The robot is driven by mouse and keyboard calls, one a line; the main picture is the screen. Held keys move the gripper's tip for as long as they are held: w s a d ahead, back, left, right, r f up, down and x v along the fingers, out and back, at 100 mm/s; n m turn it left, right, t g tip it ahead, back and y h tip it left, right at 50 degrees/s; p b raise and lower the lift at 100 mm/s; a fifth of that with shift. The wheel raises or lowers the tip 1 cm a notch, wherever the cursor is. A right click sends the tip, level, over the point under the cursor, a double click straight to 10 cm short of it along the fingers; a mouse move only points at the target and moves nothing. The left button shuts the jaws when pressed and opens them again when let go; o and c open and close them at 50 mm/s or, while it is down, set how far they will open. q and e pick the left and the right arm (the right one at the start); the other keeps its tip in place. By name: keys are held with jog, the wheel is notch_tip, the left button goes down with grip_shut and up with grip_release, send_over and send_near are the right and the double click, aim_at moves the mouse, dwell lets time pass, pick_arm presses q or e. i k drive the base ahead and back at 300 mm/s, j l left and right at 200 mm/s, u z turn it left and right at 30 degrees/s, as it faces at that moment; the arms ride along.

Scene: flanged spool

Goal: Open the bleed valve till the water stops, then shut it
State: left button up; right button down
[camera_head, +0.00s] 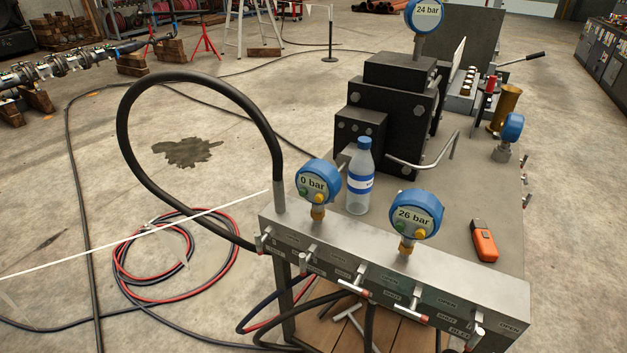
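A steel manifold block (400,283) runs along the front of the bench. Several small T-handle valves line its front face, among them one at its left end (262,241), one near the middle (355,284) and one at the right (476,331). A blue gauge (318,183) reads 0 bar, another (416,213) 26 bar, and a rear one (425,15) 24 bar. I see no clear water flow at the valves. Neither gripper shows.
A water bottle (360,180) stands behind the gauges. An orange handheld device (483,241) lies on the bench right. A thick black hose (185,77) arches left of the manifold. A thin white line (120,238) crosses the left side. Coiled hoses (150,290) lie on the floor.

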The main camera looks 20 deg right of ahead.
aim_at(477, 332)
jog(key=l+z, duration=0.1)
jog(key=z, duration=0.35)
jog(key=k+l+z, duration=0.1)
jog(key=z, duration=0.3)
jog(key=l+z, duration=0.1)
jog(key=z, duration=0.35)
jog(key=l+z, duration=0.15)
jog(key=z, duration=0.3)
